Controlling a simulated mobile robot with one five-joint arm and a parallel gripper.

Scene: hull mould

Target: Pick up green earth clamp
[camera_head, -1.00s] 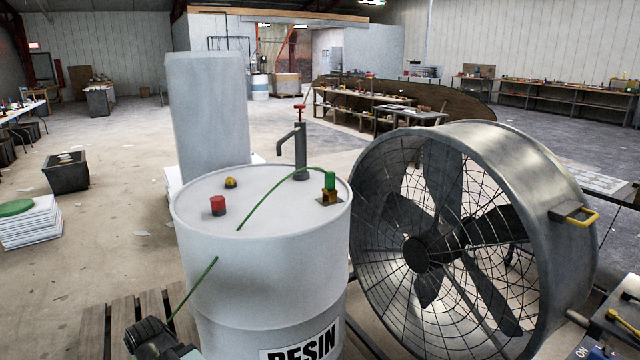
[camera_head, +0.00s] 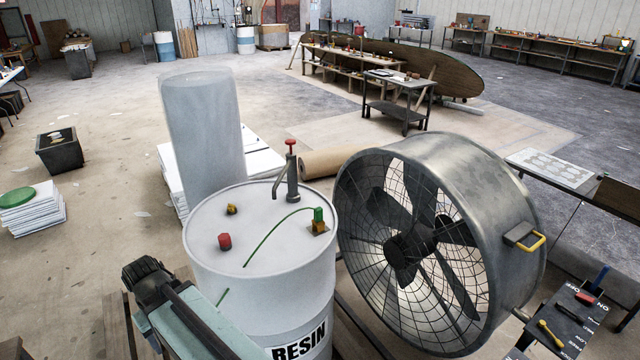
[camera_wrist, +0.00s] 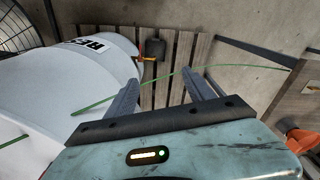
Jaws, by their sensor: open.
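The green earth clamp (camera_head: 318,221), a green block on a brassy base, sits on the white resin drum's top (camera_head: 215,207), near its right edge. A thin green cable (camera_head: 276,238) curves from it across the lid. The fingers point past the drum's side (camera_wrist: 70,75) towards a slatted pallet. A green cable (camera_wrist: 240,66) crosses beyond the fingers. The clamp cannot be made out in the wrist view.
A red cap (camera_head: 225,241), a yellow-topped fitting (camera_head: 232,209) and an upright pump (camera_head: 292,180) stand on the lid. A big fan (camera_head: 440,240) stands close on the right.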

